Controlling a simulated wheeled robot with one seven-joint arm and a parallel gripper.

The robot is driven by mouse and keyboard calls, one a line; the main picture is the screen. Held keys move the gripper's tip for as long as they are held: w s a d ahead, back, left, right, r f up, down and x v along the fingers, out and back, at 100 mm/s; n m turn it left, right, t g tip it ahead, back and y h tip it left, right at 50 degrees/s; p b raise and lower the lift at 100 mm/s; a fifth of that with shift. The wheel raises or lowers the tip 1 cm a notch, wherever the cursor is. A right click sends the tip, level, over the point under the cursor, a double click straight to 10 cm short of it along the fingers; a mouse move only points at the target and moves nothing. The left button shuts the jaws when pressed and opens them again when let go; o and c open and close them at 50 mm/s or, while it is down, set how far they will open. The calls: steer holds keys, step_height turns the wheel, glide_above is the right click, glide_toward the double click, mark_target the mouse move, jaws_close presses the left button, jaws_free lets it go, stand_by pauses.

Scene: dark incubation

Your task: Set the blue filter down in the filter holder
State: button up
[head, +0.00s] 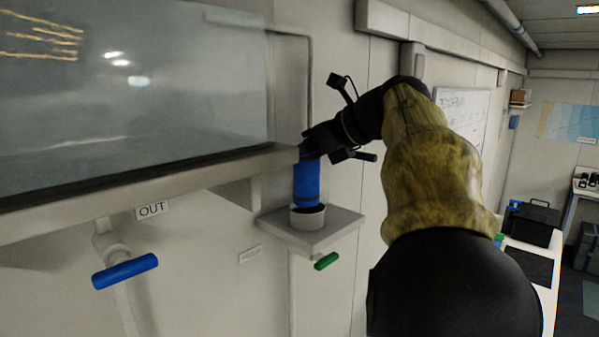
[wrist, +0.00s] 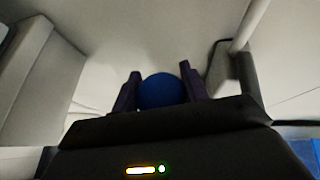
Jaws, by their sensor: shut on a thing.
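The blue filter (head: 306,183) is an upright blue cylinder with a dark band near its lower end. My gripper (head: 307,150) is shut on its top end. The filter holder (head: 307,217) is a round grey cup on a small wall shelf (head: 325,228). The filter's lower end is at the cup's mouth, and I cannot tell whether it touches the bottom inside. In the wrist view, the filter's round blue top (wrist: 161,90) sits between the two dark fingers of my gripper (wrist: 160,88).
A large glass tank (head: 130,90) with a grey frame fills the left. Below it are a blue-handled valve (head: 125,271) and an OUT label (head: 152,210). A green handle (head: 326,261) hangs under the shelf. A table with a black case (head: 532,223) stands at the right.

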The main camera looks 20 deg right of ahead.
mark_target(300, 172)
steer(key=shift+f+p, duration=0.4)
steer(key=shift+f, duration=1.45)
steer(key=shift+s+f, duration=0.1)
steer(key=shift+f, duration=0.1)
steer(key=o, duration=1)
steer(key=shift+o, duration=0.2)
steer(key=shift+r, duration=0.15)
steer(key=shift+d+r, duration=0.1)
steer(key=b+v, duration=0.3)
steer(key=v, duration=0.8)
steer(key=shift+s+d, duration=0.2)
steer(key=shift+s, duration=0.15)
